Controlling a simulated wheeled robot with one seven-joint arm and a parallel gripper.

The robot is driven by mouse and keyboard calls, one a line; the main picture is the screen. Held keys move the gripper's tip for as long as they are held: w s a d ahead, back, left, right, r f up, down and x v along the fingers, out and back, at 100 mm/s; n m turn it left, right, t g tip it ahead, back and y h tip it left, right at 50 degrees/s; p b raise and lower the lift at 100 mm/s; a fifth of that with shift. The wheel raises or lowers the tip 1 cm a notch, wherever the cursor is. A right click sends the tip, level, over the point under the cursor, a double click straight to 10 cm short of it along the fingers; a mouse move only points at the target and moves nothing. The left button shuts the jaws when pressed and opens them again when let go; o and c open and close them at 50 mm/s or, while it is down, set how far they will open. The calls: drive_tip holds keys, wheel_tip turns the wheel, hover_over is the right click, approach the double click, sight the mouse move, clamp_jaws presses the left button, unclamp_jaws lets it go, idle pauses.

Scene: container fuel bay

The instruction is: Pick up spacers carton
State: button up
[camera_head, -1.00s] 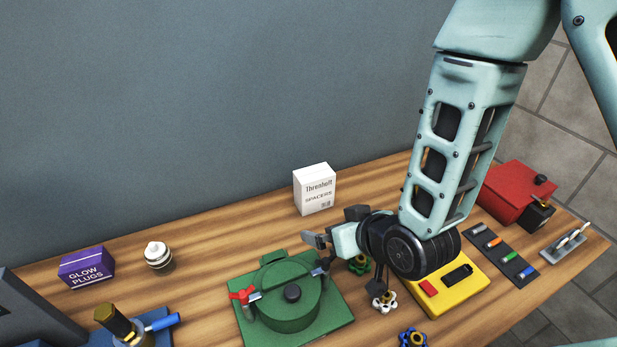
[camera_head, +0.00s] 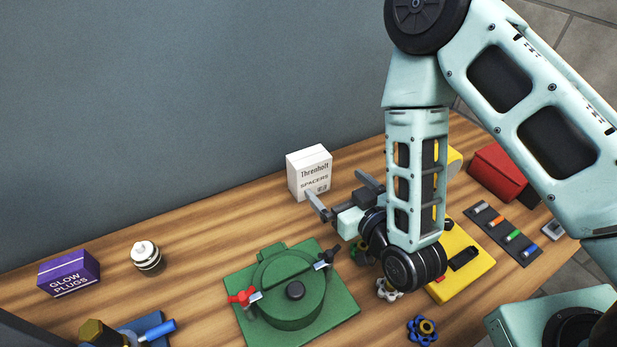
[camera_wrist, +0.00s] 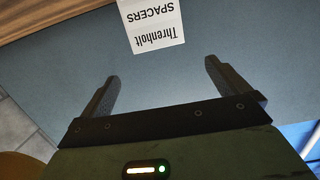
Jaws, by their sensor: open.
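The spacers carton (camera_head: 309,173) is a white box labelled "Threnholt SPACERS". It stands upright on the wooden bench near the wall, right of centre in the head view. In the wrist view the carton (camera_wrist: 152,22) appears upside down at the top, beyond the fingertips. My gripper (camera_head: 342,197) is open and empty, just in front and to the right of the carton, with its fingers pointing towards it. In the wrist view both fingers of my gripper (camera_wrist: 160,75) are spread wide with nothing between them. Part of the carton's lower right corner is close to one fingertip in the head view.
A green round-lidded fixture (camera_head: 290,292) sits in front of the carton. A yellow box (camera_head: 462,262), a red box (camera_head: 497,170) and a dark strip of coloured pieces (camera_head: 505,232) lie to the right. A purple glow plugs box (camera_head: 69,273) and a white-capped jar (camera_head: 146,257) stand left.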

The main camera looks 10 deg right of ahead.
drive_tip(key=shift+b+x, duration=1.35)
drive_tip(key=shift+b, duration=1.3)
drive_tip(key=p, duration=0.2)
approach(303, 151)
drive_tip(key=x, duration=0.3)
drive_tip(key=shift+w+f, duration=0.1)
drive_tip(key=shift+w, duration=0.2)
drive_tip(key=p+x, duration=0.1)
drive_tip(key=x, duration=0.1)
drive_tip(key=p+x, duration=0.1)
drive_tip(key=x, duration=0.2)
drive_tip(key=shift+f, duration=0.25)
drive_tip(key=shift+w+a+f, duration=0.15)
drive_tip(key=shift+w+f, duration=0.05)
drive_tip(key=shift+w, duration=0.25)
drive_tip(key=c, duration=1.3)
drive_tip(key=shift+o, duration=0.2)
drive_tip(key=shift+r, duration=0.1)
